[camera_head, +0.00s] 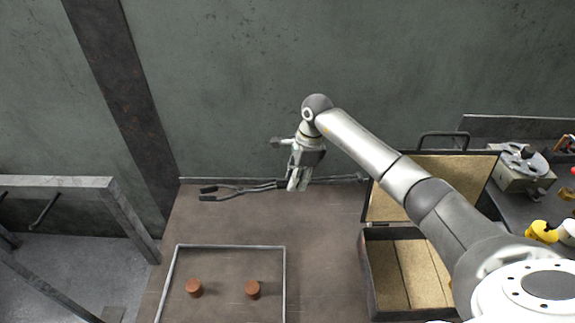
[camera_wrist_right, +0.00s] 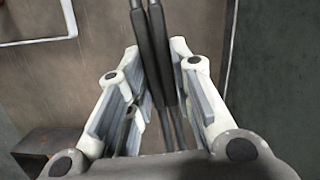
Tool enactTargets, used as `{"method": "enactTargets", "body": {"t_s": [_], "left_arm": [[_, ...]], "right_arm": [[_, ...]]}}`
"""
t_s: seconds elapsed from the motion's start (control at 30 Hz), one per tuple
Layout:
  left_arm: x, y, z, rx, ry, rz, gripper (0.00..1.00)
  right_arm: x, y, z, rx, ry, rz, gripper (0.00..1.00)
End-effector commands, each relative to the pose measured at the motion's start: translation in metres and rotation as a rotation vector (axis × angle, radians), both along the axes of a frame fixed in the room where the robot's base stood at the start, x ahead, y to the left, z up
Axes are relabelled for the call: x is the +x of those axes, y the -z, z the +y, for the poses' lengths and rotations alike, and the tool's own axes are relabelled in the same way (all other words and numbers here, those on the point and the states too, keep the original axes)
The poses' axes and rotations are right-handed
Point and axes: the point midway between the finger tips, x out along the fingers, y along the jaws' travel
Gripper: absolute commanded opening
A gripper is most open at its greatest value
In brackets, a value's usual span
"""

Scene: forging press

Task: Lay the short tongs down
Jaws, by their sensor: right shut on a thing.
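In the right wrist view the dark grips (camera_wrist_right: 154,45) run between the fingers of my right gripper (camera_wrist_right: 155,50). The tongs lie low over the table near the wall; I cannot tell whether they touch its top. The gripper hides part of their arms. My left gripper is not in view.
A thin metal frame (camera_head: 230,246) on the table surrounds two rust-brown cylinders (camera_head: 194,287) (camera_head: 253,289). An open case (camera_head: 368,275) stands to the right. A grey wall (camera_head: 230,80) rises behind the table. Table room is clear between frame and case.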

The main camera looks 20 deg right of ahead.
Motion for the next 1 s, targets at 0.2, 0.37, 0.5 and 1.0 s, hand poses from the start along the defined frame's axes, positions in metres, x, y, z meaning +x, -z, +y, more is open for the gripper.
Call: {"method": "enactTargets", "body": {"t_s": [0.2, 0.37, 0.5, 1.0], "left_arm": [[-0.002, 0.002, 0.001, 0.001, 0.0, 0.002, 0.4], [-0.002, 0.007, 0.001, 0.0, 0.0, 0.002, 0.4], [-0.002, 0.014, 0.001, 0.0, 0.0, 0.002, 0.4], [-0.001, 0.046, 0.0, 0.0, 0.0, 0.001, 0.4]], "right_arm": [[-0.001, 0.005, -0.001, 0.007, 0.008, -0.006, 0.0], [-0.001, 0.014, -0.001, 0.007, 0.007, -0.005, 0.0], [-0.001, 0.027, -0.001, 0.006, 0.006, -0.004, 0.0], [-0.001, 0.076, -0.002, 0.004, 0.006, -0.004, 0.0]]}}
